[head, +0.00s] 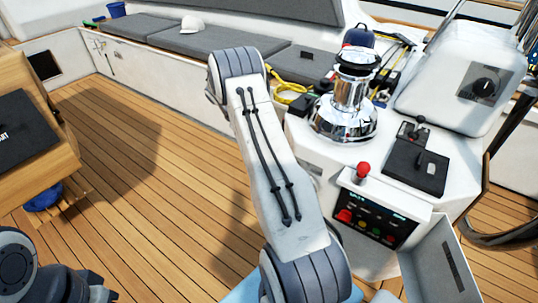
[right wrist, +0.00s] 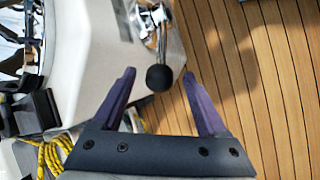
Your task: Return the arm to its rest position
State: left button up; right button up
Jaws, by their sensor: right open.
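My right arm (head: 275,165) rises from the bottom middle of the head view, its pale link leaning up and left to a grey joint. My right gripper is hidden in the head view. In the right wrist view my right gripper (right wrist: 159,75) is open, with its two purple fingers apart. A black ball knob (right wrist: 160,79) on a chrome lever shows between the fingertips, and the fingers do not visibly touch it. Part of my left arm (head: 30,270) shows at the lower left of the head view; its gripper cannot be made out.
A white console with a chrome winch (head: 347,95), a red-knobbed lever (head: 363,170) and a button panel (head: 375,217) stands right of my arm. A yellow rope (head: 290,93) lies behind. A wooden table (head: 62,165) stands at left. Plank deck (head: 150,200) between is clear.

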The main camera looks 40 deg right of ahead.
jog(key=shift+v, duration=1.15)
jog(key=s+a+r+n+t, duration=0.1)
jog(key=a+r+n, duration=0.15)
jog(key=a, duration=0.65)
jog(key=s+a+r+n+t+y, duration=0.15)
jog(key=a+r, duration=0.25)
jog(key=a, duration=0.6)
jog(key=s+a+r+n+t, duration=0.1)
jog(key=a+r, duration=0.3)
jog(key=a, duration=0.5)
jog(key=s+a+r+n+t+y, duration=0.1)
jog(key=s+a+n, duration=0.1)
jog(key=s+a, duration=0.45)
jog(key=s+a+n+y, duration=0.1)
jog(key=s+a+n, duration=0.15)
jog(key=s, duration=0.65)
jog(key=s+a+r+n+t+y, duration=0.1)
jog(key=s+a, duration=0.4)
jog(key=s, duration=0.3)
notch_tip(320, 180, up, 18)
jog(key=p, duration=1.8)
jog(key=shift+w+d+f, duration=0.15)
jog(key=shift+d+f, duration=0.05)
